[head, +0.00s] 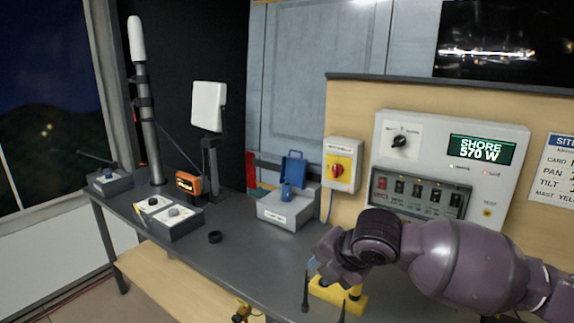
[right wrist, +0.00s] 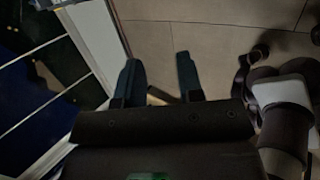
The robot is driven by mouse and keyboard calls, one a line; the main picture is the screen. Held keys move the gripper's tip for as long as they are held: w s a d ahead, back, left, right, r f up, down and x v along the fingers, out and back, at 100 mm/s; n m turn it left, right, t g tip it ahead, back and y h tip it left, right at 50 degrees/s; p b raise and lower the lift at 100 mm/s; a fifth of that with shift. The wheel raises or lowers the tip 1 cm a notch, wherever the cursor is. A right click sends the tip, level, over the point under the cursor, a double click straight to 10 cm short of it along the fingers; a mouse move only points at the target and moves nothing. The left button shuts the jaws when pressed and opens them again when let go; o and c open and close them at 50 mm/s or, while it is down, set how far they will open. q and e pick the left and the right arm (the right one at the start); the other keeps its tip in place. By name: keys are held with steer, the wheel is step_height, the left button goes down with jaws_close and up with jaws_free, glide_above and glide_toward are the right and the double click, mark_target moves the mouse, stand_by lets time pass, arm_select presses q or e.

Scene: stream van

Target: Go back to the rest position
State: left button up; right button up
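In the right wrist view the two dark fingers (right wrist: 160,82) are spread, with floor tiles (right wrist: 170,45) beyond and nothing clearly held. My left gripper is not in view.
A control panel (head: 505,145) reading "SHORE 570 W" and a red-yellow switch box (head: 341,165) are on the wooden wall. The bench holds a grey box with blue lid (head: 287,210), an orange device (head: 188,185), control boxes (head: 170,216), a black ring (head: 214,237) and a mast (head: 148,130).

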steer(key=s+d+f+m+t+h, duration=0.1)
steer(key=s+d+f+m+t, duration=0.35)
steer(key=d+f+m, duration=0.55)
steer(key=s+d+f+m+t, duration=0.3)
steer(key=f+m+t, duration=0.25)
steer(key=m, duration=0.75)
steer(key=s+d+f+m+g+h, duration=0.2)
steer(key=s+d+f, duration=0.1)
steer(key=s+f, duration=0.4)
steer(key=s+d+f+m+g+h, duration=0.2)
steer(key=s+d+f, duration=0.2)
steer(key=s+f, duration=0.3)
steer(key=s, duration=0.4)
steer(key=shift+s+d, duration=0.25)
steer(key=shift+f, duration=0.1)
